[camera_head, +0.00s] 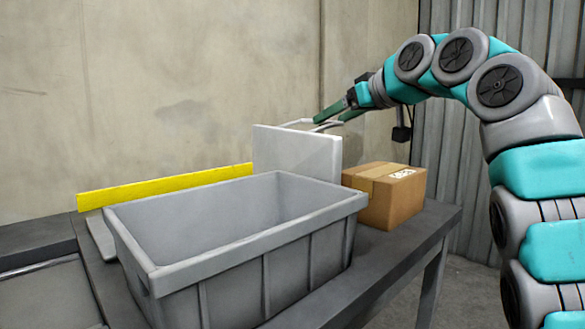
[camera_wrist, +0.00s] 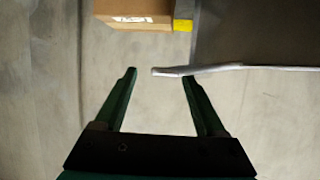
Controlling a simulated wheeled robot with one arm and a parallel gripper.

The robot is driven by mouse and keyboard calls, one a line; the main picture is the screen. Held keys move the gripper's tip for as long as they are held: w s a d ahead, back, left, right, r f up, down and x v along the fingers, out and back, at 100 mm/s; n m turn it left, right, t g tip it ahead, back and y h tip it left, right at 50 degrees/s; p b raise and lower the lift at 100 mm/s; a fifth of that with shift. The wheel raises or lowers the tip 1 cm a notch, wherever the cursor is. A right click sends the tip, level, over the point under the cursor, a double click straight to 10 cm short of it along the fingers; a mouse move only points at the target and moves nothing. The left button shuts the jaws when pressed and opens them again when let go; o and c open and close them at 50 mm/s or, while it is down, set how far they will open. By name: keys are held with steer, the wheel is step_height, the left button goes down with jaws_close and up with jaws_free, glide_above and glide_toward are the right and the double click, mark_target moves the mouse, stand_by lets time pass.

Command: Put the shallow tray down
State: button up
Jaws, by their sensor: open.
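A pale grey flat-sided piece (camera_head: 297,155), which looks like the shallow tray, stands upright behind the large grey bin in the head view. A thin pale rim shows at its top. My gripper (camera_head: 328,118) is just above and behind that top edge, its two green fingers apart. In the wrist view my gripper (camera_wrist: 159,74) is open. The end of a thin white edge (camera_wrist: 215,68), seemingly the tray's, lies at the fingertips and runs off to the right past the right finger. I cannot tell whether a finger touches it. The tray's lower part is hidden by the bin.
The large open grey bin (camera_head: 250,225) stands on the dark table (camera_head: 405,255) and looks empty. A cardboard box (camera_head: 388,195) sits to its right; it also shows in the wrist view (camera_wrist: 135,12). A yellow strip (camera_head: 160,187) runs behind the bin, near the concrete wall.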

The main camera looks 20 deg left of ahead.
steer(key=p+x, duration=0.1)
steer(key=x, duration=0.4)
steer(key=shift+a+r+p, duration=0.15)
steer(key=shift+a+p, duration=0.05)
steer(key=shift+p, duration=0.2)
jaws_close()
steer(key=shift+s, duration=0.1)
stand_by(0.8)
